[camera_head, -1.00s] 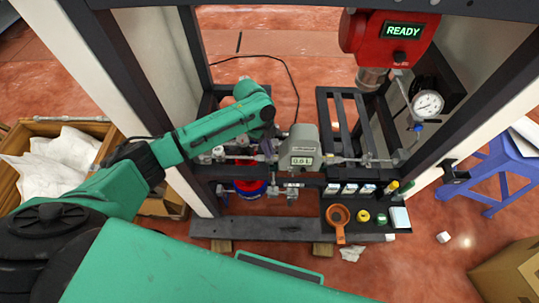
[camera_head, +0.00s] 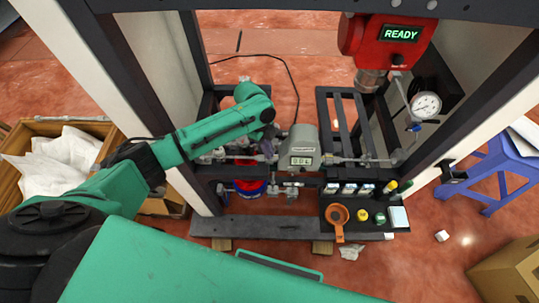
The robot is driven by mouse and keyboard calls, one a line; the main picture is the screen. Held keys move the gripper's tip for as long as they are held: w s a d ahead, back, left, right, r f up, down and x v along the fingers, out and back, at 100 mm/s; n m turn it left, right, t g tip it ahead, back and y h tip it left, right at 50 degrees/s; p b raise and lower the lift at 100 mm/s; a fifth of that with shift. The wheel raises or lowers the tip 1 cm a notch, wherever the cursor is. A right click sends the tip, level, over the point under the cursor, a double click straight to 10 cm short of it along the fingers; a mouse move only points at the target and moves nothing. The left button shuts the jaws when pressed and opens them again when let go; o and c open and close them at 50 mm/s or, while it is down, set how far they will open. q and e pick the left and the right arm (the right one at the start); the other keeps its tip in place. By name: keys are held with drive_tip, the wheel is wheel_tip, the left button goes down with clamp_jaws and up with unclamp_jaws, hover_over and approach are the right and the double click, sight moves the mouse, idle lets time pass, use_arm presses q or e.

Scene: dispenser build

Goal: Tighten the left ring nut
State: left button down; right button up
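A grey flow meter (camera_head: 301,148) with a small digital display sits in the middle of a metal pipe line on the dark frame. The left ring nut would lie on the pipe at the meter's left side (camera_head: 268,150), where my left gripper (camera_head: 268,138) is. The gripper's dark fingers are small and partly hidden by my green wrist, so I cannot tell whether they are open or shut on the nut. My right gripper is not in view; a green arm link of mine crosses the bottom of the picture.
A red unit (camera_head: 389,42) reading READY hangs above right, with a pressure gauge (camera_head: 426,105) beside it. A wooden crate (camera_head: 92,128) stands left, a blue stool (camera_head: 505,168) right.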

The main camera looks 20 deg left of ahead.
use_arm(q)
drive_tip(key=shift+s+p, duration=0.35)
drive_tip(key=shift+p, duration=0.05)
idle(0.5)
drive_tip(key=shift+w+r+p, duration=0.15)
drive_tip(key=shift+r+p, duration=0.45)
drive_tip(key=shift+p, duration=0.1)
drive_tip(key=shift+r, duration=0.1)
wheel_tip(320, 180, up, 6)
drive_tip(key=p, duration=0.6)
drive_tip(key=shift+p, duration=0.3)
